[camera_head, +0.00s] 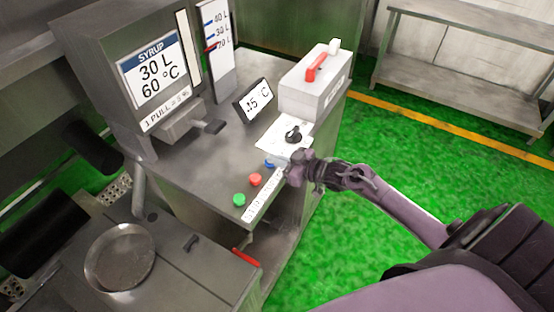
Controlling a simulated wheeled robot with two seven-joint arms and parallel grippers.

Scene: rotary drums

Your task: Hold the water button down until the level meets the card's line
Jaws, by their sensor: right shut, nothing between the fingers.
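The card (152,72) on the grey machine reads SYRUP, 30 L, 60 °C. The white level gauge (219,62) beside it is marked 40 L, 30 L and a lower line. A red mark shows on its left edge near the lower marks; the exact level is too small to read. A blue button (269,163), a red button (255,180) and a green button (239,200) sit in a row on the counter's front edge. My right gripper (285,173) is shut and empty, right beside the blue button. I cannot tell whether it touches it. My left gripper is out of view.
A small display (255,100) shows a temperature. A black knob (293,134) on a white plate and a white box (314,82) with a red lever stand behind my right gripper. A round pan (119,257) is at lower left. Green floor lies open to the right.

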